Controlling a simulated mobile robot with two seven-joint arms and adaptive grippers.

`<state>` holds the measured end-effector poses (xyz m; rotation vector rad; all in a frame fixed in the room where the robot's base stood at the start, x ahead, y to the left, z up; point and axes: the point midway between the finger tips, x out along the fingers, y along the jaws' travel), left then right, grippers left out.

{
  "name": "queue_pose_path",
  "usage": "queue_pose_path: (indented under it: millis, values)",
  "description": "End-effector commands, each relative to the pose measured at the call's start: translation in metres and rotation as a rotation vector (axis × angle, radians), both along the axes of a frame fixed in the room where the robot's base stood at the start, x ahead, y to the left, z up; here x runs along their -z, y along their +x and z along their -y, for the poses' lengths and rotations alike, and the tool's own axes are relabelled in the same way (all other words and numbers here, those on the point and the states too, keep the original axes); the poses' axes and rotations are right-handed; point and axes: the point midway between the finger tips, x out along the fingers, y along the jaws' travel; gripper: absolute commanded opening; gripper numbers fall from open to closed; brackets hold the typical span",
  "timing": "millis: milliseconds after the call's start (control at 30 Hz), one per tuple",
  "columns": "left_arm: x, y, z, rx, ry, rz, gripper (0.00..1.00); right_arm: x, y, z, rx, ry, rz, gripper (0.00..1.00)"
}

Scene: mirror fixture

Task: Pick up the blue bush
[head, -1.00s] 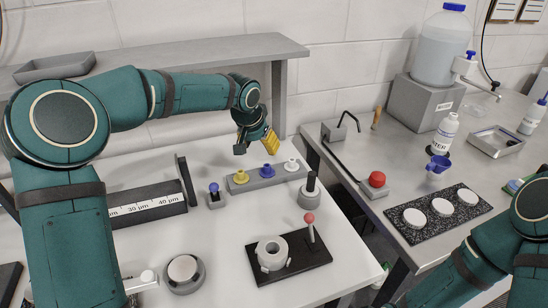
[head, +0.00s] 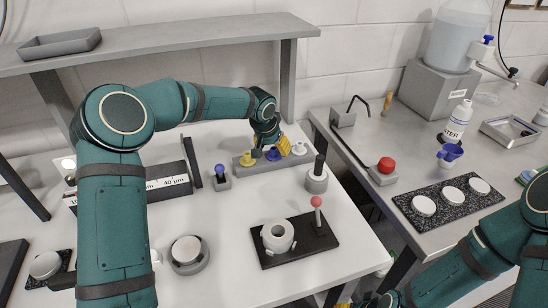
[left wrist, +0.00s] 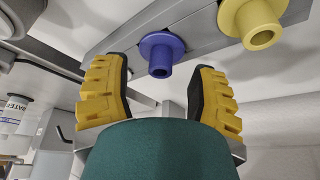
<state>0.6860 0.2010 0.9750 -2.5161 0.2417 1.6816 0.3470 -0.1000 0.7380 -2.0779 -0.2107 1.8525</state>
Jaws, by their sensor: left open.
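The blue bush (head: 274,154) is a flanged cylinder in the middle of a grey rail block (head: 240,167), between a yellow bush (head: 248,160) and a white bush (head: 299,151). My left gripper (head: 270,150) is open just over the blue bush and partly covers it. In the left wrist view the blue bush (left wrist: 161,54) shows between the open yellow-padded fingers (left wrist: 160,70), with a gap on each side. The yellow bush (left wrist: 252,22) stands beyond one finger. My right arm is at the lower right; only a sliver of its gripper shows at the bottom edge.
A blue-topped peg (head: 221,172) stands left of the rail. A grey post with a black top (head: 317,178) stands at its right. In front is a black plate (head: 300,250) with a white ring part (head: 278,236) and a red-knobbed lever (head: 316,203). A shelf (head: 170,45) runs behind.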

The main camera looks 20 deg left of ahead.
Motion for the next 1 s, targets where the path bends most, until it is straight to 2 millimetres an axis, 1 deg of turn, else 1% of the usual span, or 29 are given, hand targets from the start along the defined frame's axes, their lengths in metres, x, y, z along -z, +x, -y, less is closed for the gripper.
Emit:
queue_pose_path:
  millis: [33,167,433,467,500,567,600,633,1000]
  values:
    - [0.009,0.003,0.000,-0.001,-0.001,-0.001,0.59,0.003,0.000,0.000,0.000,0.000,0.001,0.47]
    - [0.020,0.007,0.001,0.001,0.001,-0.001,0.59,0.005,0.001,0.000,0.001,0.000,0.002,0.47]
    - [0.021,0.009,0.001,0.000,0.001,0.000,0.59,0.004,0.001,0.000,0.001,0.000,0.003,0.47]
    - [0.021,0.009,0.001,0.000,0.001,0.000,0.57,0.004,0.001,0.000,0.001,0.000,0.003,0.47]
    - [0.021,0.009,0.001,0.000,0.001,0.000,0.43,0.004,0.001,0.000,0.001,0.000,0.002,0.47]
    - [0.021,0.009,0.001,0.000,0.001,0.000,0.22,0.004,0.001,0.000,0.001,0.000,0.002,0.47]
    - [0.021,0.009,0.001,0.000,0.001,0.000,0.08,0.004,0.001,0.000,0.001,0.000,0.002,0.47]
    - [0.021,0.009,0.001,0.000,0.001,0.000,0.00,0.004,0.001,0.000,0.001,0.000,0.002,0.47]
    - [0.021,0.008,0.001,0.000,0.000,0.000,0.00,0.004,0.001,0.000,0.001,0.000,0.002,0.47]
